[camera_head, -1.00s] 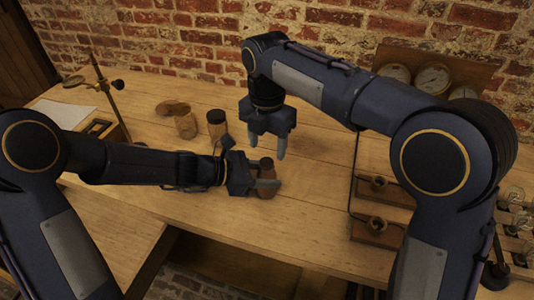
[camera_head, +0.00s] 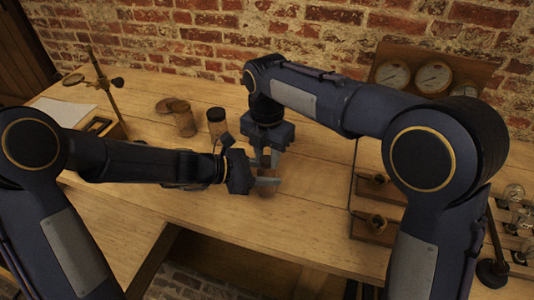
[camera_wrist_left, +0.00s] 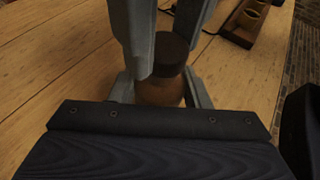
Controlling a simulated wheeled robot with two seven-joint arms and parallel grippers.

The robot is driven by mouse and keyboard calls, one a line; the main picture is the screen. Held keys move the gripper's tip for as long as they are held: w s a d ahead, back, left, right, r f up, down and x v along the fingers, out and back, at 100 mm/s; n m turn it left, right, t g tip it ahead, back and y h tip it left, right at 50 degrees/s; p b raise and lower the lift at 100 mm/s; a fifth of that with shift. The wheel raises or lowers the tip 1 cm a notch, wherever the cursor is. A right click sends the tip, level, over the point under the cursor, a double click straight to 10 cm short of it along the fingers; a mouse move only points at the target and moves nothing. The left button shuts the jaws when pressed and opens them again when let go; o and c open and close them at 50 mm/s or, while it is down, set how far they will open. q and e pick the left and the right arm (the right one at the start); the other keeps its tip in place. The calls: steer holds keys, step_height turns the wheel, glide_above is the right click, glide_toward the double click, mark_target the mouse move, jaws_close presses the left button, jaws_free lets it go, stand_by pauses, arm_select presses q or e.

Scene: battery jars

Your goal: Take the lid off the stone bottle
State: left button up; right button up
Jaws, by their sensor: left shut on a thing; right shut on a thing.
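The stone bottle (camera_head: 265,192) is brown and stands upright on the table, partly hidden behind my left gripper's fingers. My left gripper (camera_head: 268,182) comes in from the left and is shut around its body. In the left wrist view the round brown body (camera_wrist_left: 160,92) shows between the left fingers. The dark brown lid (camera_wrist_left: 171,52) sits on top of the bottle. My right gripper (camera_head: 267,158) points down from above and is shut on the lid, one finger on each side. I cannot tell whether the lid has lifted at all.
A dark-lidded jar (camera_head: 217,122), an open jar (camera_head: 185,122) and a brown disc (camera_head: 166,105) stand behind and left. A brass stand (camera_head: 105,80) is far left. Wooden holders (camera_head: 372,228) and glass bulbs (camera_head: 514,192) are right. The table between bottle and holders is clear.

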mark_target(267, 159)
steer(key=shift+c, duration=1.2)
steer(key=shift+r, duration=0.15)
steer(key=shift+r, duration=1)
steer(key=shift+r, duration=2)
arm_select(q)
steer(key=o, duration=1.5)
steer(key=shift+c, duration=0.2)
